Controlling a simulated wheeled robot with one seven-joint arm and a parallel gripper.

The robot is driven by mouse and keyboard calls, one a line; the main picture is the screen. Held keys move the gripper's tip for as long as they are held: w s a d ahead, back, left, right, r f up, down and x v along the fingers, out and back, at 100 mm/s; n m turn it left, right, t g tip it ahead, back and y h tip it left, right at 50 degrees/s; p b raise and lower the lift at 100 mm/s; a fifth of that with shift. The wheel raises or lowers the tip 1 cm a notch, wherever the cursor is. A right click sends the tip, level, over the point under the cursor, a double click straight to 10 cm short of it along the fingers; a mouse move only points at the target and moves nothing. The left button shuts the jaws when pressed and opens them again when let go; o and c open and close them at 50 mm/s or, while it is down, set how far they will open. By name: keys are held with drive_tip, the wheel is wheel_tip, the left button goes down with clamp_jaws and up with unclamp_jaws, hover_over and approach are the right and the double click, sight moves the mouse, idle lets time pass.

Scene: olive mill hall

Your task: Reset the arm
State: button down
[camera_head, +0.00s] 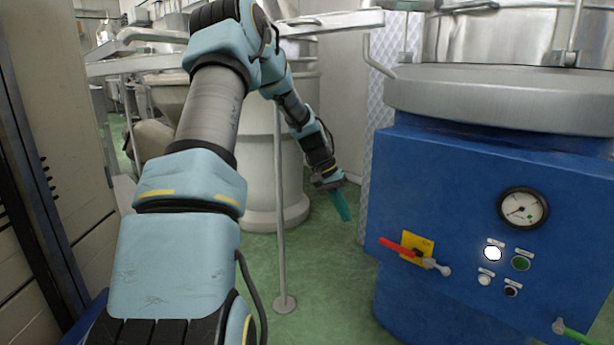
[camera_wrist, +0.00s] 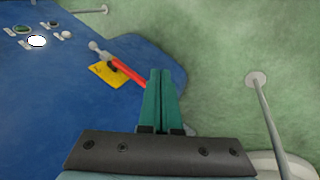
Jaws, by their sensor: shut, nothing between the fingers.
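My gripper (camera_head: 342,205) hangs at the end of my arm, tilted downward over the green floor, left of the blue machine (camera_head: 395,285). In the wrist view its two teal fingers (camera_wrist: 160,72) lie together, shut with nothing between them. My arm reaches up and forward from the lower left, bends at the top and comes down to the right. In the head view the gripper is apart from the machine's red-handled lever (camera_head: 395,246). In the wrist view the red lever (camera_wrist: 127,71) appears just left of the fingers, on a yellow plate.
The blue machine's front has a pressure gauge (camera_head: 523,208), a lit white button (camera_head: 492,254) and several other controls. A thin metal post (camera_head: 280,200) stands left of my gripper, before a pale cylindrical vessel (camera_head: 255,185). A beige cabinet (camera_head: 60,130) is at left. Green floor (camera_head: 330,290) lies between post and machine.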

drive_tip(key=s+a+r+n+t+y, duration=0.1)
drive_tip(key=s+a+r+n+y, duration=0.15)
drive_tip(key=s+a, duration=0.8)
drive_tip(key=s+a+r+n+t+y, duration=0.1)
drive_tip(key=s+a+r+t+y, duration=0.15)
drive_tip(key=s+a, duration=0.8)
drive_tip(key=d+p+v, duration=0.1)
drive_tip(key=p+v, duration=1.2)
drive_tip(key=shift+d+r+g+h, duration=0.3)
drive_tip(key=shift+d+g, duration=0.05)
